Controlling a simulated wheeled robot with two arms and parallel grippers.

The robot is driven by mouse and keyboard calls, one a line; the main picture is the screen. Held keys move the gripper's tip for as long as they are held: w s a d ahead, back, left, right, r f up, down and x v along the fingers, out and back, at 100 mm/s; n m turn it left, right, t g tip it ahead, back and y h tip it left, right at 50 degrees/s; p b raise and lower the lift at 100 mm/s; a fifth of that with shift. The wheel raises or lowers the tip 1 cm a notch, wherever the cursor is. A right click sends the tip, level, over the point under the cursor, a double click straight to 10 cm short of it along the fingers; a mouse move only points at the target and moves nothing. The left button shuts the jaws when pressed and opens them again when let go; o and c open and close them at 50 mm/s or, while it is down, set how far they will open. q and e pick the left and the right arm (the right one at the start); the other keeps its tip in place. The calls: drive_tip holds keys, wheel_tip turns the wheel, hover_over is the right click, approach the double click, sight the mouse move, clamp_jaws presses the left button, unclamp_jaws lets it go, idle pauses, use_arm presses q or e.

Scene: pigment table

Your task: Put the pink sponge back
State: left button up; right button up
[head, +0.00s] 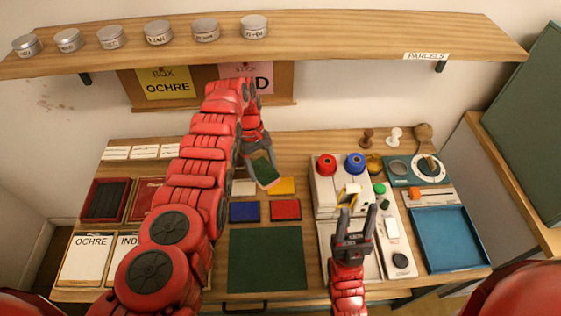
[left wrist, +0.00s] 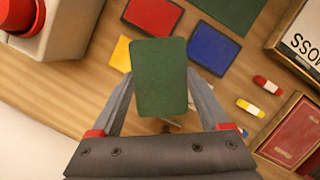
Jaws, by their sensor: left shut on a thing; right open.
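My left gripper (head: 262,172) is shut on a dark green slab with a pale edge, held above the back middle of the table. The green slab (left wrist: 160,78) also shows in the left wrist view, between the two fingers of the left gripper (left wrist: 162,95). I cannot make out a pink sponge in either view. Below the slab are a yellow pad (head: 283,186), a blue pad (head: 244,211), a red pad (head: 286,210) and a pale pad (head: 243,187). My right gripper (head: 356,207) is open over the white boxes at the right.
A dark green mat (head: 267,260) lies clear at the front middle. A blue tray (head: 449,240) is empty at the right. White boxes (head: 325,190) carry coloured knobs. A shelf (head: 330,37) with several tins spans the back. Cards and dark trays lie at the left, partly behind my left arm.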

use_arm(q)
drive_tip(key=shift+d, duration=0.15)
drive_tip(key=shift+w+d, duration=0.15)
drive_tip(key=shift+d, duration=0.1)
drive_tip(key=shift+n, duration=0.3)
drive_tip(key=shift+d+f, duration=0.1)
